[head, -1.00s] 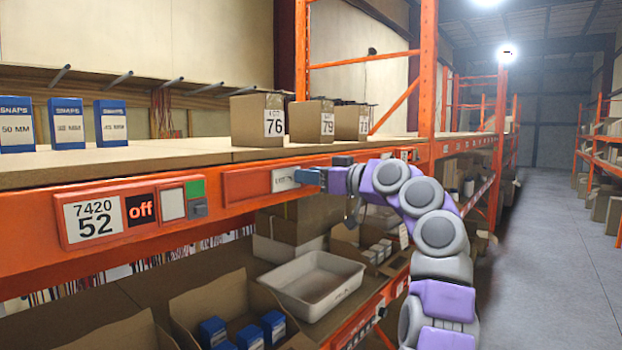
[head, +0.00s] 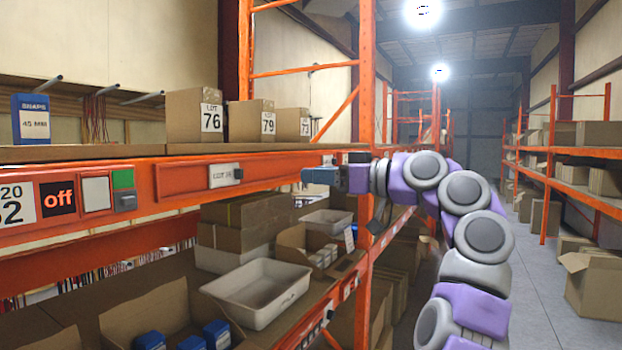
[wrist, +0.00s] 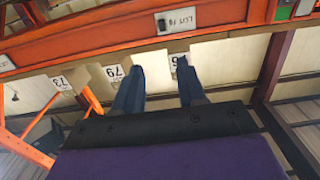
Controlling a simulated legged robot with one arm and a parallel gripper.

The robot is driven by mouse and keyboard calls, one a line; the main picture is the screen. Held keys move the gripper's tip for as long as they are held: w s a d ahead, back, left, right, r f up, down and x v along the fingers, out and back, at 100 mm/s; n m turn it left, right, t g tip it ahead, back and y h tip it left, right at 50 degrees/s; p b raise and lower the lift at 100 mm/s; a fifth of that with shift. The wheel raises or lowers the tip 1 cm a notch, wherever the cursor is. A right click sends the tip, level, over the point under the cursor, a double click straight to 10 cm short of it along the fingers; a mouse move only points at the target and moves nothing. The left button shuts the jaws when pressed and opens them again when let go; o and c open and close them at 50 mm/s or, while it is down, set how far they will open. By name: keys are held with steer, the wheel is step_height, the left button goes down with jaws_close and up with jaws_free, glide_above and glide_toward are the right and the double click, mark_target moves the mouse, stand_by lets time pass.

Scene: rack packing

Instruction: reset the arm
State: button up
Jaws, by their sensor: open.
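My gripper (head: 308,176) is in front of the orange shelf beam (head: 150,185), at about beam height, to the right of the lot label holder (head: 226,174). In the wrist view my gripper (wrist: 156,70) shows two dark blue fingers spread apart with nothing between them. That view appears upside down, with the label holder (wrist: 176,20) at its top. My purple and grey arm reaches in from the lower right, bent.
Lot boxes 76 (head: 195,115), 79 (head: 251,120) and 73 (head: 292,124) stand on the upper shelf. A blue snaps box (head: 32,119) stands further left. A white tray (head: 258,290) sits on the lower shelf. An orange upright (head: 368,75) is close behind the arm. The aisle floor (head: 530,245) has free room.

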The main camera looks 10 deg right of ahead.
steer(key=shift+a, duration=0.1)
steer(key=s+a+f+m+g+h+b, duration=0.1)
steer(key=s+a+f+m+g+b, duration=0.2)
steer(key=f, duration=0.6)
steer(key=s+a+f+m+g+h+b, duration=0.1)
steer(key=a+f+m+b, duration=0.1)
steer(key=a+f+b, duration=0.35)
steer(key=s+a+f+m+g+h+b, duration=0.1)
steer(key=s+a+f+g+h, duration=0.1)
steer(key=s+f, duration=0.6)
steer(key=s+a+f+m+g+h+b, duration=0.1)
steer(key=s+a+f+g+h+b, duration=0.15)
steer(key=f, duration=0.95)
steer(key=s+d+f+m+g+h+b, duration=0.1)
steer(key=s+d+f, duration=0.3)
steer(key=s+f, duration=0.6)
steer(key=s+d+f+m+g+h+b, duration=0.1)
steer(key=s+d+f+g+h+b, duration=0.1)
steer(key=s+f, duration=0.8)
steer(key=s+d+f+m+g+h+b, duration=0.1)
steer(key=s+d+f+h+b, duration=0.2)
steer(key=s+d+f, duration=0.4)
steer(key=s+f+h, duration=0.1)
steer(key=s+f, duration=0.2)
steer(key=f, duration=0.2)
steer(key=shift+s+d+f+h, duration=0.15)
steer(key=shift+s+d+h, duration=0.2)
steer(key=shift+d, duration=0.05)
